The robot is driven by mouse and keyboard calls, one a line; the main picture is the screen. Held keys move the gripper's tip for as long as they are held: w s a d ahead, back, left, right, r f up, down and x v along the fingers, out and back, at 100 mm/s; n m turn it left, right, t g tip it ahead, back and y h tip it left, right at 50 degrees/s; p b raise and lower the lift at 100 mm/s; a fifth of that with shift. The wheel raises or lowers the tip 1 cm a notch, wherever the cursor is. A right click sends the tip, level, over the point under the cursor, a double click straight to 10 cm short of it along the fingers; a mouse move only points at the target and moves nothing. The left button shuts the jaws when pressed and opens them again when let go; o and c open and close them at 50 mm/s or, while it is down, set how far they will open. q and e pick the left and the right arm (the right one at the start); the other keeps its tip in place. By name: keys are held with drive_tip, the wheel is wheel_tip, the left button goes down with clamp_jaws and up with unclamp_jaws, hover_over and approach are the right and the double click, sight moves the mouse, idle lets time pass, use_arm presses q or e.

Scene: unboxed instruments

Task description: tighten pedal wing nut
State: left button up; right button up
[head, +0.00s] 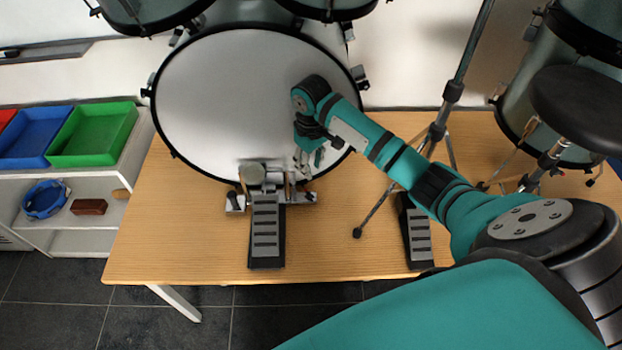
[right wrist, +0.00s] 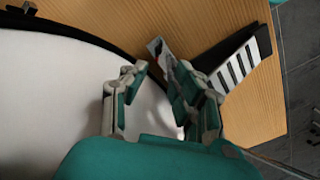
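The bass drum pedal's black and silver footboard (head: 265,230) lies on the wooden table in front of the white bass drum (head: 225,95). Its metal frame and round beater stand at the drum's lower rim. The footboard also shows in the right wrist view (right wrist: 238,64), partly behind a finger. I cannot make out the wing nut clearly. A small reddish metal part (right wrist: 155,47) of the pedal shows beyond the fingertips. My right gripper (head: 306,168) points down in front of the drum, above the pedal's right side. Its fingers are apart with nothing visible between them (right wrist: 155,72). My left gripper is not in view.
A second pedal (head: 418,238) and a metal stand (head: 438,130) are right of the first pedal. A black stool seat (head: 580,105) stands at far right. Green (head: 95,135) and blue (head: 33,135) trays sit on the left shelf. The table's front left is clear.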

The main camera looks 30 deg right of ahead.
sight(311, 195)
wheel_tip(311, 195, down, 12)
drive_tip(key=shift+f, duration=0.25)
clamp_jaws()
